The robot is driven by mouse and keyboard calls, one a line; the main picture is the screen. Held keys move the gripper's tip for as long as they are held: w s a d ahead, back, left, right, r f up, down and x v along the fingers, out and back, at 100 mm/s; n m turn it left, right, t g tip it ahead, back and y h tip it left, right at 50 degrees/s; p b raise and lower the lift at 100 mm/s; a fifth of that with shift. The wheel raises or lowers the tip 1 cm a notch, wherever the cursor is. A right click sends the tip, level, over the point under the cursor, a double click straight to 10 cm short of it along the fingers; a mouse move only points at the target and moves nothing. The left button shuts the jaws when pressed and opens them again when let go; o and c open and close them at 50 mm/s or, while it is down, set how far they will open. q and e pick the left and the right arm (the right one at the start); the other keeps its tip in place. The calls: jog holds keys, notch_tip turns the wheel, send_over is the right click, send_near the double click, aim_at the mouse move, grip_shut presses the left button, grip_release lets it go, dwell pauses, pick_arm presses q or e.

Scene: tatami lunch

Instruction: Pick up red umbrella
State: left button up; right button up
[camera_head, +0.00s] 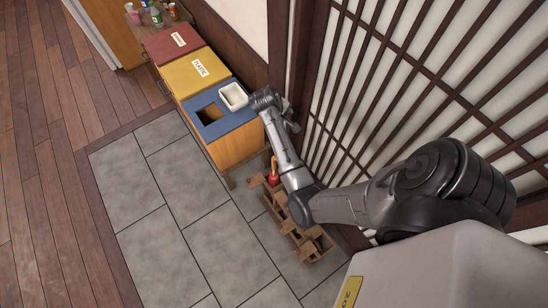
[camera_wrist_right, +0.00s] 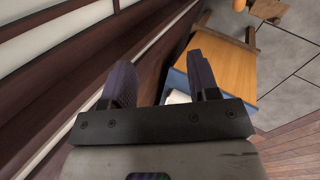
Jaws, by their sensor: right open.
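A small red object, which looks like the top of the red umbrella (camera_head: 274,178), stands in a wooden rack (camera_head: 313,247) on the grey tiles, beside the sliding screen. My right arm passes over the rack and hides part of it and the umbrella's lower part. My right gripper (camera_wrist_right: 162,78) is open with nothing between its fingers. In the head view it is beyond the umbrella, near the blue-topped bin (camera_head: 233,127). The umbrella cannot be made out in the wrist view. My left gripper is not in view.
A white container (camera_head: 233,96) sits on the blue-topped bin. Yellow (camera_head: 190,76) and red (camera_head: 172,42) bins stand behind it, with bottles (camera_head: 156,16) beyond. The latticed screen (camera_head: 385,70) bounds the right side. The tiled floor (camera_head: 170,220) on the left is clear.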

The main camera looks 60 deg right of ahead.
jog(key=w+a+f+n+g+y+b, duration=0.1)
jog(key=w+a+f+y+b, duration=0.1)
jog(key=w+f+b, duration=0.4)
jog(key=w+a+f+n+g+y+b, duration=0.1)
jog(key=a+f+y+b, duration=0.2)
jog(key=f, duration=0.4)
jog(key=shift+n+h, duration=0.3)
jog(key=shift+a+b+x, duration=0.2)
jog(key=shift+b+x, duration=2)
jog(key=shift+x, duration=4.1)
jog(key=shift+s+d+f, duration=0.1)
jog(key=shift+s+f, duration=0.15)
jog(key=shift+f, duration=0.15)
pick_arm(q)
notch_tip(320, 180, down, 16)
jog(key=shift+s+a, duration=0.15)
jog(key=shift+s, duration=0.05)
